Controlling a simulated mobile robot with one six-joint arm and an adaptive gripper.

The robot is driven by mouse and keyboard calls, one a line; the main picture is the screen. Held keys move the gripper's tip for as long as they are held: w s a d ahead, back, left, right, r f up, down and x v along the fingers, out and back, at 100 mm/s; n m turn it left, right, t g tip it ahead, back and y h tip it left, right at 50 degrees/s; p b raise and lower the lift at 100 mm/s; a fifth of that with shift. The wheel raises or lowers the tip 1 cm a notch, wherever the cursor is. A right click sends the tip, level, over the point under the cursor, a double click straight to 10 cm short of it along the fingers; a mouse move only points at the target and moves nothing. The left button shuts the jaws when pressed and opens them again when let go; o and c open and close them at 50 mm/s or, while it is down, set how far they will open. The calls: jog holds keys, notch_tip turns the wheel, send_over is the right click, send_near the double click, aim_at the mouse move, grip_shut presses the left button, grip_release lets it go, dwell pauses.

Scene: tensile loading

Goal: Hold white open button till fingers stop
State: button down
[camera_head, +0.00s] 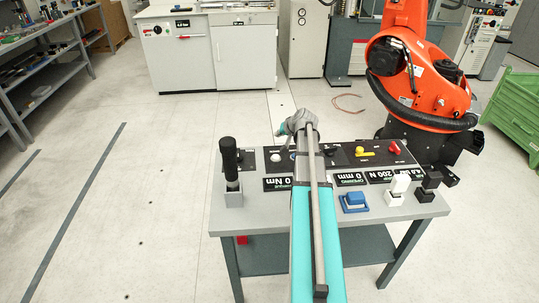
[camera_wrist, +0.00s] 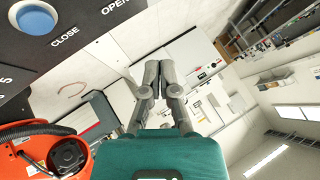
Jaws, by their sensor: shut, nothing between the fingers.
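A black control panel on the table shows a small white round button (camera_head: 276,156) just left of my gripper (camera_head: 285,129) in the head view. The wrist view shows a large blue round button (camera_wrist: 36,19) beside the word CLOSE, with the word OPEN (camera_wrist: 116,5) cut off at the top edge. The white button is not in the wrist view. My arm hides the panel's middle.
The grey table (camera_head: 262,224) carries a black upright handle (camera_head: 230,165), a blue block (camera_head: 354,201), a white block (camera_head: 398,188), a yellow knob (camera_head: 360,150) and a red knob (camera_head: 394,147). An orange robot arm (camera_head: 418,80) stands behind at right. Floor at left is clear.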

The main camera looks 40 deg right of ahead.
jog(key=b, duration=0.9)
send_near(273, 155)
jog(key=x, duration=0.6)
jog(key=shift+w+r, duration=0.35)
jog(key=shift+w+f+b, duration=0.1)
jog(key=shift+f+b, duration=0.75)
jog(key=shift+f, duration=0.05)
dwell(2.2)
jog(key=shift+r, duration=0.2)
dwell(1.9)
jog(key=shift+r+p, duration=0.75)
jog(key=shift+p, duration=0.25)
